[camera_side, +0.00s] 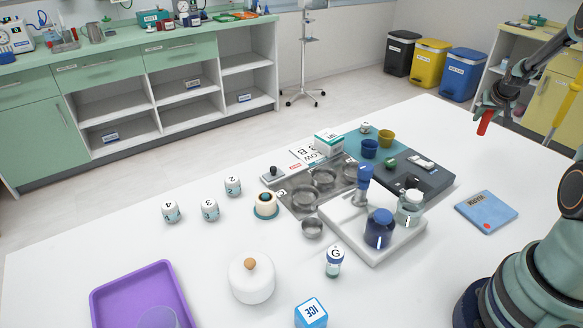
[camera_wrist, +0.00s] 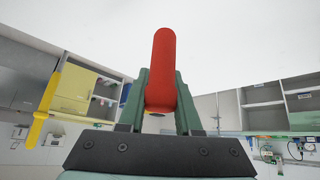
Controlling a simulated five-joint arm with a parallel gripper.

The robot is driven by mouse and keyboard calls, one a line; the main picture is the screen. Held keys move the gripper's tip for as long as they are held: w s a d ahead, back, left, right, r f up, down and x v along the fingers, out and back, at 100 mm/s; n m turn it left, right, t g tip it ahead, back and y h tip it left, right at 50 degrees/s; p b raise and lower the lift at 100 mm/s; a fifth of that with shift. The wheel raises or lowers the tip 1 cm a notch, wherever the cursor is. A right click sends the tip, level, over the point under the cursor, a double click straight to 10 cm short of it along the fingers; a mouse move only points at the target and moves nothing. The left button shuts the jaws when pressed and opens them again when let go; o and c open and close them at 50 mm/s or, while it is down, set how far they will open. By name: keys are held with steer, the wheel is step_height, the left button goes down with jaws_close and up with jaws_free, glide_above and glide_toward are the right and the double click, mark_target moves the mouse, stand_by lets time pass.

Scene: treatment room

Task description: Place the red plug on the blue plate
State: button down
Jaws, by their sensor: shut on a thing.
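My gripper (camera_side: 488,108) is raised at the upper right of the side view, above the table's right part. It is shut on the red plug (camera_side: 485,123), which hangs tilted below the fingers. In the wrist view the red plug (camera_wrist: 162,72) is a smooth, rounded cylinder between the two green fingers (camera_wrist: 162,105). A flat blue square (camera_side: 486,212) with dark writing and a small red dot lies on the table at the right, well below my gripper and apart from it. No other blue plate is clearly seen.
A white tray (camera_side: 346,226) with blue and clear bottles stands left of the blue square. Beyond it are a dark grey tray (camera_side: 434,181) and a teal mat (camera_side: 357,142) with cups. A purple tray (camera_side: 103,310) is at the front left. The tabletop around the blue square is clear.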

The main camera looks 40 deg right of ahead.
steer(key=shift+f, duration=3.2)
steer(key=shift+f, duration=0.2)
steer(key=c, duration=0.6)
jaws_free()
